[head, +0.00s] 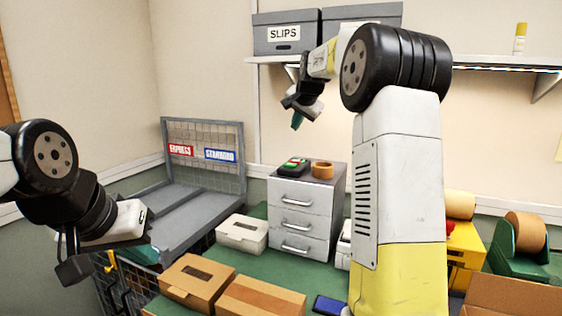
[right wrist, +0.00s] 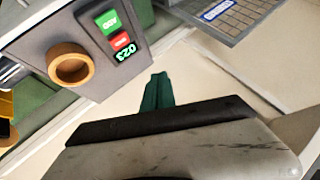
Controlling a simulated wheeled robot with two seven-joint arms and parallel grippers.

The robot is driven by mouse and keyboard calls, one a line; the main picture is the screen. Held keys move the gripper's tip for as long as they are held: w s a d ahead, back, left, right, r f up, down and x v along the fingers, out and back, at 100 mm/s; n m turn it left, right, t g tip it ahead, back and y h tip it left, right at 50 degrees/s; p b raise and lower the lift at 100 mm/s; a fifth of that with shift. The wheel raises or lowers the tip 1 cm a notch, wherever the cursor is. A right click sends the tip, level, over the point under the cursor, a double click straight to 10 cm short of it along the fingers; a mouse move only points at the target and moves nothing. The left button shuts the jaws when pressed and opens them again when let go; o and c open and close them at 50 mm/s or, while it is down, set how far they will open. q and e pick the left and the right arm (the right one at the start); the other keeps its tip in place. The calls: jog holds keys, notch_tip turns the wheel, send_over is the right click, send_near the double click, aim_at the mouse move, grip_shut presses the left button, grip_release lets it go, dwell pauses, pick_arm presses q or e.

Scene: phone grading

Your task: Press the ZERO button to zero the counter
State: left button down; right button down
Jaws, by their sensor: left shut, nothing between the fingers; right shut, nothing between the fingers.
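The counter (head: 293,166) is a small dark box on top of the grey drawer unit (head: 305,190). In the right wrist view the counter has a green button (right wrist: 109,22), a red button (right wrist: 121,40) and a display (right wrist: 126,54) with green digits, seen turned. The red button's label is too small to read surely. My right gripper (head: 296,122) is shut and empty, above the counter and apart from it. Its green fingertips (right wrist: 157,90) show in the right wrist view, beside the counter in the picture. My left gripper (head: 74,270) is shut and empty at the left, far from the counter.
A tape roll (head: 321,169) stands beside the counter on the drawer unit; it also shows in the right wrist view (right wrist: 70,66). A white lidded box (head: 242,233), cardboard boxes (head: 197,281) and a phone (head: 329,305) are on the green table. A grey rack (head: 203,200) stands left.

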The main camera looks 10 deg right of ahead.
aim_at(296, 162)
jog(key=shift+f, duration=0.1)
jog(key=shift+f, duration=4.3)
jog(key=shift+f, duration=0.4)
jog(key=shift+f, duration=0.5)
jog(key=shift+r, duration=0.9)
jog(key=shift+r, duration=0.1)
